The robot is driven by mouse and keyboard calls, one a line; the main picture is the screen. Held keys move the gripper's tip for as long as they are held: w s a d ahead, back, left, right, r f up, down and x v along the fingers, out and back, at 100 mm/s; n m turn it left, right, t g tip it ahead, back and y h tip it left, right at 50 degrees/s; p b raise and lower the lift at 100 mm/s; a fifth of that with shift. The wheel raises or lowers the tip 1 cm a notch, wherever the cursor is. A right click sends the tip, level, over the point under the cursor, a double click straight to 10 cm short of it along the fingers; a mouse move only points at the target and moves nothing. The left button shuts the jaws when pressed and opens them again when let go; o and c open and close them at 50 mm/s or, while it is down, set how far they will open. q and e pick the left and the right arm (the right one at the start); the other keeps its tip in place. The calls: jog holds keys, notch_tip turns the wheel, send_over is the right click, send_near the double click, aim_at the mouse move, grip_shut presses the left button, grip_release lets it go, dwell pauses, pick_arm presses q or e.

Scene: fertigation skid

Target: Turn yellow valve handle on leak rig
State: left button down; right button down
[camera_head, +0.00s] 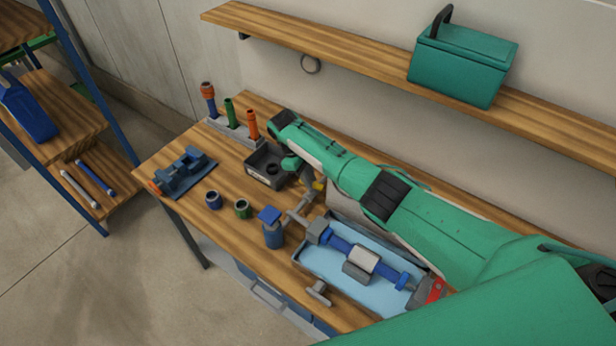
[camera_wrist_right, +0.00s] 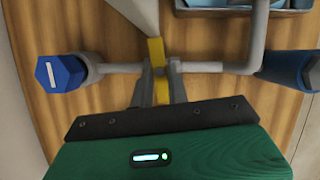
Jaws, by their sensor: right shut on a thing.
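The yellow valve handle (camera_wrist_right: 156,52) sits on a thin grey pipe in the right wrist view. My right gripper (camera_wrist_right: 160,78) is shut on it, with a grey finger on each side. In the head view only a bit of the yellow handle (camera_head: 319,186) shows beside my right gripper (camera_head: 309,180), and my arm hides much around it. My left gripper is not in view.
A light blue tray (camera_head: 318,272) holding a blue and grey pipe assembly is right of the handle. A dark open box (camera_head: 265,170), two small cups, a blue vise (camera_head: 184,172) and a rack of tools stand left. A shelf with a green toolbox (camera_head: 462,62) is above.

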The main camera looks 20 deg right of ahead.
jog(key=shift+m+y, duration=0.3)
jog(key=shift+m, duration=0.5)
jog(key=shift+w, duration=0.1)
jog(key=c, duration=1.4)
grip_release()
jog(key=shift+o, duration=0.2)
jog(key=shift+r, duration=0.15)
jog(key=b+v, duration=0.1)
jog(key=v, duration=1.2)
jog(key=shift+w+r, duration=0.25)
jog(key=shift+w, duration=0.05)
